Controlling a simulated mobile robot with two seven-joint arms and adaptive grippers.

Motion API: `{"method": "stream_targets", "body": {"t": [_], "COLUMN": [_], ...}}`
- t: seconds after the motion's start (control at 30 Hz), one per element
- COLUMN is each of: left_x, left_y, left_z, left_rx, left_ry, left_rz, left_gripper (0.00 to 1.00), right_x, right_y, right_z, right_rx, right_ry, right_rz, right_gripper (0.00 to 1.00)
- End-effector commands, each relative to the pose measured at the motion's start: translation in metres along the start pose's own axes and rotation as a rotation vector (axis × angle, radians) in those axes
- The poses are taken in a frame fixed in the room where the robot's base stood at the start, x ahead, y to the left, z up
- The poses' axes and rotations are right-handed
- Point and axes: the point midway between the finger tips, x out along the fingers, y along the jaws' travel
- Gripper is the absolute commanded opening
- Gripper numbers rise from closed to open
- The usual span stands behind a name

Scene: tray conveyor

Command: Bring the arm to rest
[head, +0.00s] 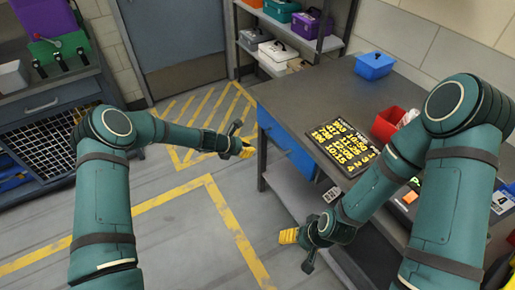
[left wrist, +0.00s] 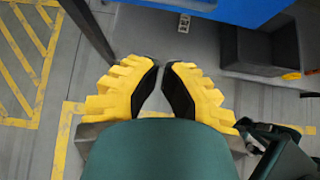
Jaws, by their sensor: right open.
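My left gripper (head: 243,150) is in the middle of the head view, over the floor just left of the workbench. In the left wrist view its yellow fingers (left wrist: 161,70) have their tips almost together, with nothing between them. My right gripper (head: 287,242) is low in the head view, in front of the workbench's near side. It is open, and no object shows in it. Both arms are bent, and neither gripper touches anything that I can see.
The grey workbench (head: 300,95) carries a board with yellow pieces (head: 342,147), a red bin (head: 386,127) and a blue bin (head: 374,66). A shelf with toolboxes (head: 278,51) stands behind. A cabinet (head: 45,106) is at left. The yellow-marked floor (head: 180,225) between is clear.

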Motion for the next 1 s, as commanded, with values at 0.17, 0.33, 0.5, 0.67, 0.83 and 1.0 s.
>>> {"method": "stream_targets", "body": {"t": [0.17,0.33,0.5,0.67,0.83,1.0], "left_x": [-0.021,-0.026,-0.026,-0.029,-0.058,-0.103], "left_y": [0.0,-0.001,-0.007,-0.055,-0.132,-0.197], "left_z": [0.0,-0.001,-0.004,-0.036,-0.093,-0.132], "left_rx": [-0.001,-0.001,0.031,0.309,0.87,1.418], "left_ry": [0.0,0.0,0.018,0.147,0.312,0.35], "left_rz": [0.0,-0.001,-0.009,-0.08,-0.241,-0.414], "left_gripper": [0.0,0.0,0.0,0.0,0.0,0.0], "right_x": [-0.004,-0.004,-0.004,-0.004,-0.004,-0.004], "right_y": [-0.002,-0.002,-0.002,-0.002,-0.002,-0.002], "right_z": [0.001,0.001,0.001,0.001,0.001,0.001], "right_rx": [0.0,0.0,0.0,0.0,0.0,0.0], "right_ry": [-0.003,-0.004,-0.004,-0.004,-0.004,-0.003], "right_rz": [0.0,0.0,0.0,0.0,0.0,0.0], "right_gripper": [0.67,0.67,0.67,0.67,0.67,0.67]}}
